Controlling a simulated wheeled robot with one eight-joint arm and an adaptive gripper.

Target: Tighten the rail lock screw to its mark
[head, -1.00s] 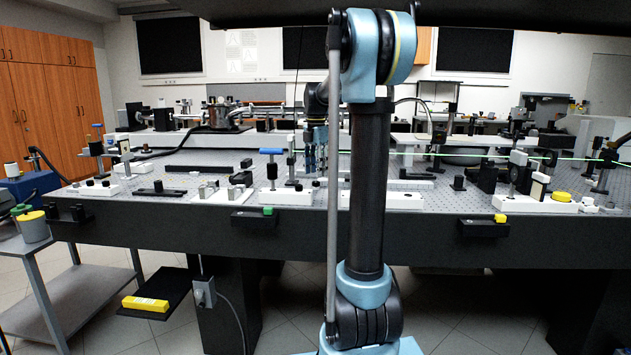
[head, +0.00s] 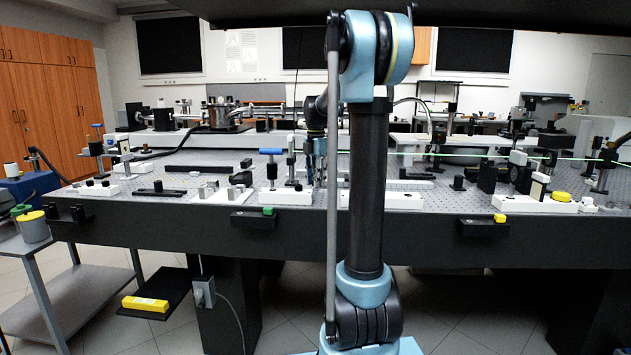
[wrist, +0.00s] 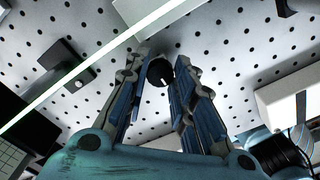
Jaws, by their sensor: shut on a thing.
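The rail lock screw appears as a small black round knob (wrist: 160,73) with a white line on it, in the wrist view. My gripper (wrist: 161,60) has its two blue-padded fingers on either side of the knob and is shut on it. In the head view my gripper (head: 317,170) is low over the optical table, partly hidden behind my own arm, and the knob cannot be made out there. A separate target mark for the screw cannot be made out.
The perforated optical table (head: 215,165) carries many mounts. A blue-topped post on a white base (head: 285,197) stands left of my gripper. In the wrist view, a bright beam (wrist: 95,68) crosses at upper left, and a pale block (wrist: 290,97) lies to the right.

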